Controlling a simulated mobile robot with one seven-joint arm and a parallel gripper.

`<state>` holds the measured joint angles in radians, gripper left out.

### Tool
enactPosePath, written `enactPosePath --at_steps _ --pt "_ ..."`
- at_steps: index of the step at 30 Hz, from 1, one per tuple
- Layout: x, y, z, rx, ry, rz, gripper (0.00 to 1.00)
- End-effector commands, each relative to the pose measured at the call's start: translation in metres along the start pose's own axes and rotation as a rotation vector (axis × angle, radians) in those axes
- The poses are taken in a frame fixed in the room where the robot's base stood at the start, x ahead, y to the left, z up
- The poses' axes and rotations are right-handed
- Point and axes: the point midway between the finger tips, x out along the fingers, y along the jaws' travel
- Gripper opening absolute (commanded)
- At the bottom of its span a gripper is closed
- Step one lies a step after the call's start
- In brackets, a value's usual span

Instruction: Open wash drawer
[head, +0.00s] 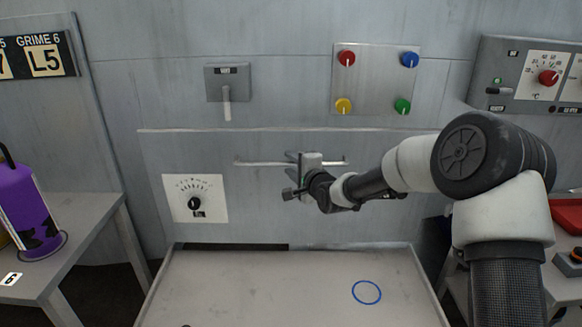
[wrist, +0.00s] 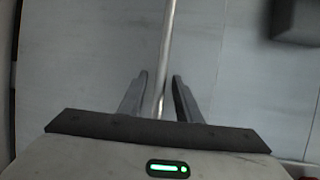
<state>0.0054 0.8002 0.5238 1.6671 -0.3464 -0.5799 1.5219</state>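A wide grey front panel (head: 270,205) carries a thin horizontal bar handle (head: 250,163) near its top in the head view. My gripper (head: 300,160) is at the right half of this handle. In the wrist view the handle bar (wrist: 169,45) runs between the two fingers of my gripper (wrist: 160,78). The fingers stand open on either side of the bar, with a narrow gap showing at each side. The fingers partly hide the handle in the head view.
A pale tray (head: 260,285) with a blue ring (head: 366,292) extends below the panel. A dial plate (head: 180,207) is left of the handle. A lever (head: 227,105) and a four-knob plate (head: 377,90) are above. A purple container (head: 22,205) stands on the left table (head: 75,225).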

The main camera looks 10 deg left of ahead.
Motion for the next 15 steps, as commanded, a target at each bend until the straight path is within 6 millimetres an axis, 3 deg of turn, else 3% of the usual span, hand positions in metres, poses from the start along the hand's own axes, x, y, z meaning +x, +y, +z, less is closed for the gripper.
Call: enactPosePath --at_steps 10,15 --pt "0.0038 0.0001 -0.0001 0.0 0.0 0.0 0.29" --pt "0.0036 0.0001 -0.0001 0.0 0.0 0.0 0.01"
